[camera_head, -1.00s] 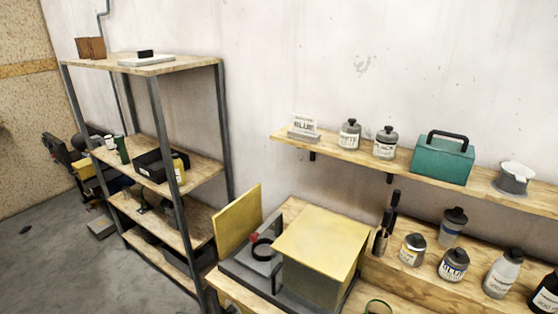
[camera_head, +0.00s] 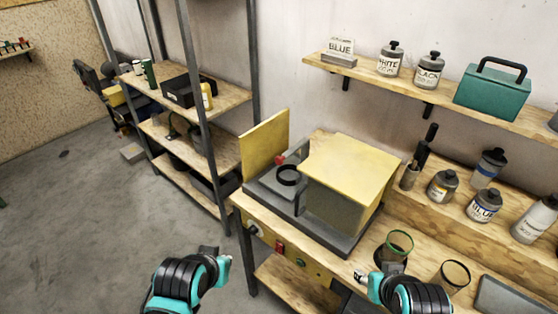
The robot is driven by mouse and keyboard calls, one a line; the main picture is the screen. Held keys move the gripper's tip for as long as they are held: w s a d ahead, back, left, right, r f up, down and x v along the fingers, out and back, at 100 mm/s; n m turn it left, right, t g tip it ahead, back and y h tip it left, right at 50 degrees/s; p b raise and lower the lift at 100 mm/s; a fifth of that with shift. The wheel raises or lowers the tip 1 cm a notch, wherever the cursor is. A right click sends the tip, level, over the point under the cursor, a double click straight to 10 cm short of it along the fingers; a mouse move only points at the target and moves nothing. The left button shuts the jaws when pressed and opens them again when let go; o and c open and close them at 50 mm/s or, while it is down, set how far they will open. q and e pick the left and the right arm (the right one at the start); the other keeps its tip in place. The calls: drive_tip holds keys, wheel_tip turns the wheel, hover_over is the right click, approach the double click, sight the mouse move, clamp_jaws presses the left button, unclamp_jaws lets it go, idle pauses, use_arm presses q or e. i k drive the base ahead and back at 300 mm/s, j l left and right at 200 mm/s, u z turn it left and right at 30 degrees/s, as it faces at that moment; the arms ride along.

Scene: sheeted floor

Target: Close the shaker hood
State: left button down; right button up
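The shaker (camera_head: 262,190) stands on the wooden workbench, with a grey base. Its yellow-topped grey hood (camera_head: 350,165) sits over the right part of the base, with a dark upright bar at its left edge. The left part is uncovered and shows a black ring (camera_head: 288,175) and a small red part. A yellow panel (camera_head: 265,145) stands upright at the left end. My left gripper (camera_head: 222,264) is low at the bottom left, in front of the bench and apart from the shaker. My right gripper (camera_head: 364,276) is by the bench front, below the hood. Both fingers are too small to read.
Two clear cups, one (camera_head: 398,246) and another (camera_head: 453,278), stand right of the shaker near my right arm. Paint bottles (camera_head: 443,187) and a tool holder (camera_head: 410,175) stand behind. A metal-framed shelf (camera_head: 205,80) is at left; the floor before it is open.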

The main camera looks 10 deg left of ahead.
sight(357, 170)
drive_tip(key=k+l, duration=0.2)
drive_tip(key=l, duration=0.15)
drive_tip(key=k+l, duration=0.15)
drive_tip(key=l, duration=0.2)
drive_tip(key=k+l+u, duration=0.1)
drive_tip(key=l, duration=0.25)
drive_tip(key=k, duration=0.1)
